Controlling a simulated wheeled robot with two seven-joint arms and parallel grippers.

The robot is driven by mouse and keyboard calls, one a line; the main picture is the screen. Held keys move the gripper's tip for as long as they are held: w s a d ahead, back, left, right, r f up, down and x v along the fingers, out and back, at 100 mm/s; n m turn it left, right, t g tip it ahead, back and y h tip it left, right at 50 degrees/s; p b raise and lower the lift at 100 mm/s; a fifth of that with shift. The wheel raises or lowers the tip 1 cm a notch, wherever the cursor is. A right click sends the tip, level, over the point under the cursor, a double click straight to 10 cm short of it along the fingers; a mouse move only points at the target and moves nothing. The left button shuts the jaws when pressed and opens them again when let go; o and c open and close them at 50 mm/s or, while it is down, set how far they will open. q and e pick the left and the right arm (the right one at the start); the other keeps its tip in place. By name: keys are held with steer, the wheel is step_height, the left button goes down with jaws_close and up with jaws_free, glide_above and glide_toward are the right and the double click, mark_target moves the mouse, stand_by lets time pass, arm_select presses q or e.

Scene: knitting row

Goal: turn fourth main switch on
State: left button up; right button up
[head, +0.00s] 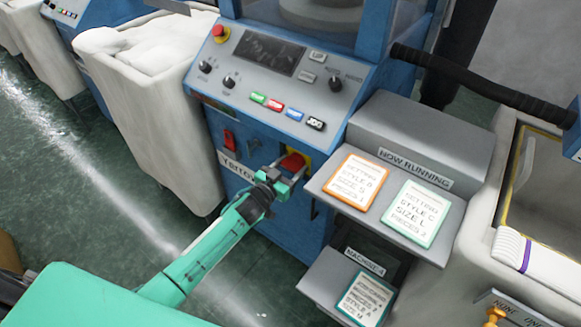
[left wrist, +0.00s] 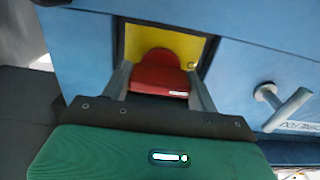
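A red main switch knob (head: 292,161) sits on a yellow plate low on the blue machine's front, beside the label "Yerrow". A sign below the shelf reads "MACHINE-4" (head: 365,262). My left gripper (head: 285,174) is at the knob. In the left wrist view, the red knob (left wrist: 160,72) stands between the two fingers in front of the yellow plate (left wrist: 190,45). A small white mark shows at the knob's lower right. The fingers flank the knob closely; whether they press on it cannot be told. My right gripper is not in view.
A grey control panel (head: 280,72) with knobs and coloured buttons is above the switch. A grey shelf (head: 425,238) with cards juts out to the right. A white fabric bin (head: 150,110) stands left. A metal T-handle (left wrist: 285,105) is right of the switch in the wrist view.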

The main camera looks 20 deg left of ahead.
arm_select(q)
steer(key=m, duration=0.4)
steer(key=shift+m, duration=0.4)
steer(key=m, duration=0.4)
steer(key=shift+m, duration=0.3)
steer(key=m, duration=0.3)
steer(key=shift+m, duration=0.3)
steer(key=m+b, duration=0.1)
steer(key=m, duration=0.2)
steer(key=shift+m, duration=1.1)
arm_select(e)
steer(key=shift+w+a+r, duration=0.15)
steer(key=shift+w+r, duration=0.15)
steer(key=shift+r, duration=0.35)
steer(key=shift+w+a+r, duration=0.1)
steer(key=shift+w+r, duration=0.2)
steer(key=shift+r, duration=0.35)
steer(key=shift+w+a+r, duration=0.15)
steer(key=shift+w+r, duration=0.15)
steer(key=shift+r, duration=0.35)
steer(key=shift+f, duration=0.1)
arm_select(q)
steer(key=o, duration=0.7)
steer(key=shift+s, duration=0.1)
